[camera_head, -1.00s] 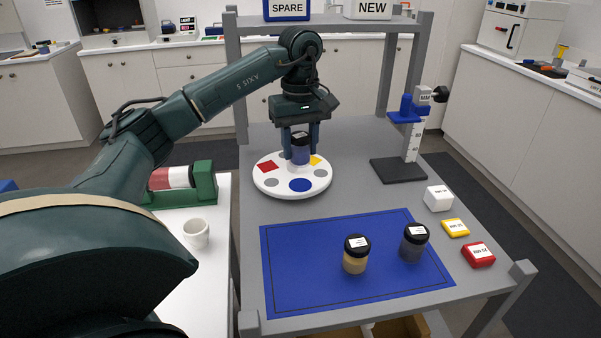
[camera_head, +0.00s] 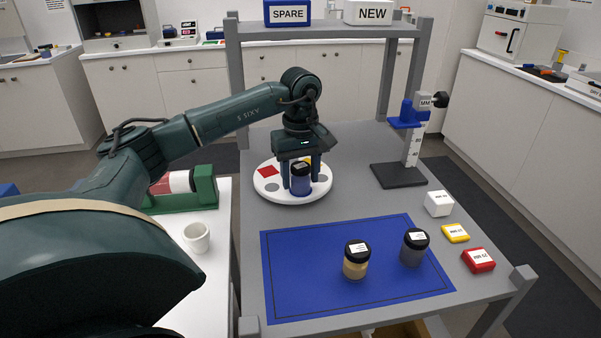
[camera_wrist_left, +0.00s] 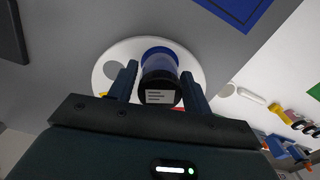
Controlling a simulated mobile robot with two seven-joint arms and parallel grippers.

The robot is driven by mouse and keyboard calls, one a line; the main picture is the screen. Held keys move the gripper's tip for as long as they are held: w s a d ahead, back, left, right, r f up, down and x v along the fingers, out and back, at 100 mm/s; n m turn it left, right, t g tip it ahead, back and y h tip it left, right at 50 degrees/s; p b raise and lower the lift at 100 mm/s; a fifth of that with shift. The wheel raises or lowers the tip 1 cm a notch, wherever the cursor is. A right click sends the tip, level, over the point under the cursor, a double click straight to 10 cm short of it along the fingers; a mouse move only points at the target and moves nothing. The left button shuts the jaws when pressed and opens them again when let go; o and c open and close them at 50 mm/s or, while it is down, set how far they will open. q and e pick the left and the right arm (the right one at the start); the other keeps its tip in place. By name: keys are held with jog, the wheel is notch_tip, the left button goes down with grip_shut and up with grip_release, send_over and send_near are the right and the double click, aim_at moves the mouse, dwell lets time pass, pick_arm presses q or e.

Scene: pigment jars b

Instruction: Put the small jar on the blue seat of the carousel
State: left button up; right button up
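The small jar (camera_head: 301,183), with a black lid, pale label and blue contents, is upright over the front of the white round carousel (camera_head: 264,194). My left gripper (camera_head: 301,182) points down with its fingers on both sides of the jar, shut on it. In the left wrist view the jar's lid (camera_wrist_left: 160,92) sits between the fingers, and a blue rim of the blue seat (camera_wrist_left: 160,50) shows around the far end of the jar. The jar mostly hides this seat; I cannot tell whether its base touches. The red seat (camera_head: 268,171) and a grey seat show. My right gripper is out of view.
A yellow-filled jar (camera_head: 356,266) and a grey-filled jar (camera_head: 414,250) stand on the blue mat (camera_head: 300,270). A measuring stand (camera_head: 398,174) is behind right. White, yellow and red blocks (camera_head: 478,260) lie along the right edge. A shelf frame crosses the back.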

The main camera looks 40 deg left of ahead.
aim_at(300, 166)
pick_arm(q)
jog(key=shift+o, duration=1.1)
notch_tip(300, 166, up, 12)
jog(key=shift+r+p, duration=0.2)
jog(key=shift+p, duration=0.2)
jog(key=shift+s+f, duration=0.1)
